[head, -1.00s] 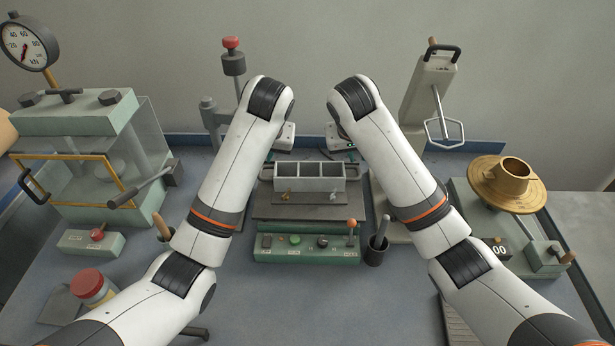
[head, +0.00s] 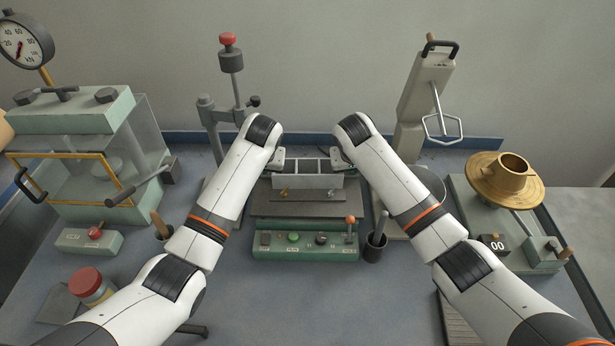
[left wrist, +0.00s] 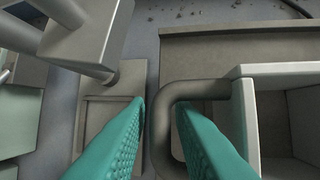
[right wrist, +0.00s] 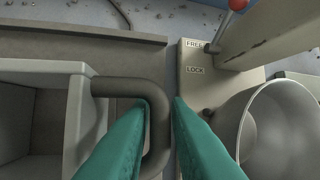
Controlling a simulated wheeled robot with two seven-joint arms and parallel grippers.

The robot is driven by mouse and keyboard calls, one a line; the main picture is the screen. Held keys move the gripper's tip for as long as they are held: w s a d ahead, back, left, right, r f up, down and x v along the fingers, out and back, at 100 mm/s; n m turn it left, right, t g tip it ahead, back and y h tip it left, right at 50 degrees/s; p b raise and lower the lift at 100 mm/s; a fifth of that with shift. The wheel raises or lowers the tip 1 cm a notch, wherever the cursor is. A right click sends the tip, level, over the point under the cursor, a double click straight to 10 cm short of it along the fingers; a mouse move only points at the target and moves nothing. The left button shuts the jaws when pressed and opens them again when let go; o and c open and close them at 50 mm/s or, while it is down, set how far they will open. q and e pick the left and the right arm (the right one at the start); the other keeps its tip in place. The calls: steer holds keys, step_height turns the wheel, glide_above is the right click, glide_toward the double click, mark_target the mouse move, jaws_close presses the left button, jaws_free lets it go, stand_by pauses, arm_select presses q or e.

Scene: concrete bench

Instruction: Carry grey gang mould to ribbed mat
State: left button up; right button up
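The grey gang mould (head: 322,182), an open-topped box with several compartments, sits level on a dark plate of the green-based machine in the middle of the bench. In the left wrist view, the teal fingers of my left gripper (left wrist: 160,115) are open on either side of the mould's bent bar handle (left wrist: 165,140). In the right wrist view, my right gripper (right wrist: 162,112) is likewise open, with the other handle (right wrist: 158,135) between its fingers. A ribbed mat (head: 456,326) shows partly at the bottom right, mostly hidden by my right arm.
The green control base (head: 300,255) with knobs and a lever is in front of the mould. A dark pen cup (head: 374,250) is to its right. A brass flow table (head: 505,180) stands at right, a press (head: 75,125) at left. The front-middle bench is clear.

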arm_select(q)
steer(key=shift+c, duration=0.5)
arm_select(e)
steer(key=shift+c, duration=0.6)
arm_select(q)
jaws_close()
arm_select(e)
jaws_close()
